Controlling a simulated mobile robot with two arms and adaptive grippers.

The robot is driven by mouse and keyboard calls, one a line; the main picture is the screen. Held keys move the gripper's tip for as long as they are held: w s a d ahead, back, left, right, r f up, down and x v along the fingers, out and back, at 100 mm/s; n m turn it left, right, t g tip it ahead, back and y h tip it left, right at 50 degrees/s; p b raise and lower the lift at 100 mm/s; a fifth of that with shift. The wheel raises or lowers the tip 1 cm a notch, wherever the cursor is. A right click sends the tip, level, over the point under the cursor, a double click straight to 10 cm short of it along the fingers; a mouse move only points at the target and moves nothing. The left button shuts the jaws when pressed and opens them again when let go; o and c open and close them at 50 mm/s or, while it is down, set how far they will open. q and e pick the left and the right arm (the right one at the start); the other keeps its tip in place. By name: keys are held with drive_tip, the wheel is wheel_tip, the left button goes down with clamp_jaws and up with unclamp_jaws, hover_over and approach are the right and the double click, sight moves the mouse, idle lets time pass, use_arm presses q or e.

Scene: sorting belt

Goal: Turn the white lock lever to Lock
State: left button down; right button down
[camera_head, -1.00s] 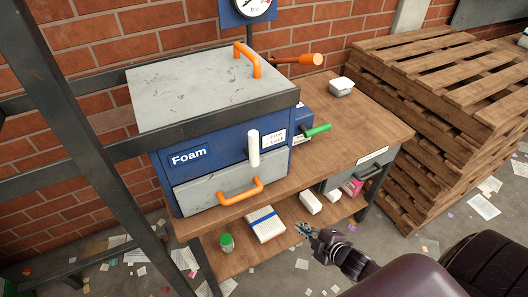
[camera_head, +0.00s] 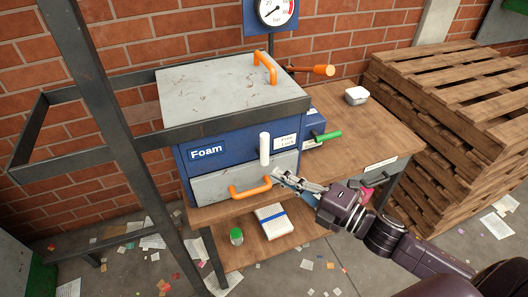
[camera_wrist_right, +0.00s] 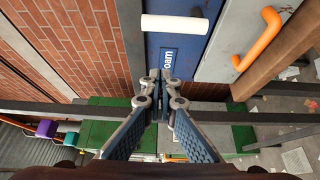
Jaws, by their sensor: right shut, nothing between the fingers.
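The white lock lever (camera_head: 264,148) stands upright on the front of the blue Foam machine (camera_head: 228,150), left of a small white label (camera_head: 286,141) that seems to read Free and Lock. In the right wrist view the lever (camera_wrist_right: 175,24) lies across the top, beyond the fingertips. My right gripper (camera_head: 278,175) is in front of the machine, just below and right of the lever, apart from it. Its fingertips (camera_wrist_right: 161,75) are together and empty in the wrist view. My left gripper is not in view.
An orange drawer handle (camera_head: 250,190) sits below the lever, close to my right gripper. A green lever (camera_head: 328,136) sticks out at the machine's right. A dark metal frame post (camera_head: 105,110) stands at left. Wooden pallets (camera_head: 440,110) are stacked at right.

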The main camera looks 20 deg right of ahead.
sight(265, 152)
drive_tip(key=p+x, duration=0.4)
drive_tip(key=x, duration=0.6)
drive_tip(key=d, duration=0.2)
drive_tip(key=w+d, duration=0.1)
drive_tip(key=d, duration=0.1)
drive_tip(key=shift+d+p, duration=0.15)
drive_tip(key=shift+p, duration=0.25)
drive_tip(key=shift+d+m+t+b, duration=0.1)
drive_tip(key=shift+m+t+b, duration=0.25)
drive_tip(key=shift+b, duration=0.2)
